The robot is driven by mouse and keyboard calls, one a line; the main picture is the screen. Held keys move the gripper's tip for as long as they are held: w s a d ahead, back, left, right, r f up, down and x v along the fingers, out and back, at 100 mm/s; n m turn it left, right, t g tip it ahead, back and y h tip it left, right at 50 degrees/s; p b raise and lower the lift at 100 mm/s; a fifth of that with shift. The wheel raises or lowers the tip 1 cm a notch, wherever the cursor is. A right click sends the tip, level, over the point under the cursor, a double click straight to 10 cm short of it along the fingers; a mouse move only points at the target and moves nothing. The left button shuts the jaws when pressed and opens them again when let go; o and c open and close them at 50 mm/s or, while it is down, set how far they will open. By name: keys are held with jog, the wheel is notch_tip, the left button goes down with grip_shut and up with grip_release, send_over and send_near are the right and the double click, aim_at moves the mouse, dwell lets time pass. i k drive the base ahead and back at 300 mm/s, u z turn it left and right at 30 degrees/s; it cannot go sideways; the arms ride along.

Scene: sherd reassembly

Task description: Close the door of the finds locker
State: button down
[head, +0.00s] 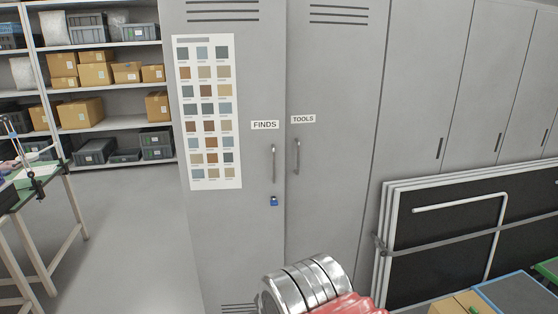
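The finds locker door (225,240) is a tall grey metal panel at centre left, marked with a FINDS label (265,125). It has a colour chart, a vertical handle (274,163) and a blue padlock (274,201) below the handle. Its label and handle look larger and lower than those on the tools door (335,75) beside it, so its handle edge seems to stand slightly forward. No gap or locker inside shows. Part of my arm shows at the bottom centre, below and in front of the doors. My gripper's fingers are not seen.
Shelves (110,45) with cardboard boxes and grey crates stand at the back left. A workbench (62,180) is at the left edge. Strapped dark panels (450,235) lean on the right, with boxes (465,302) below. The floor (130,240) left of the locker is clear.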

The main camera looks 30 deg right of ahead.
aim_at(225, 60)
jog(key=z, duration=0.05)
jog(key=i, duration=1)
jog(key=u, duration=0.05)
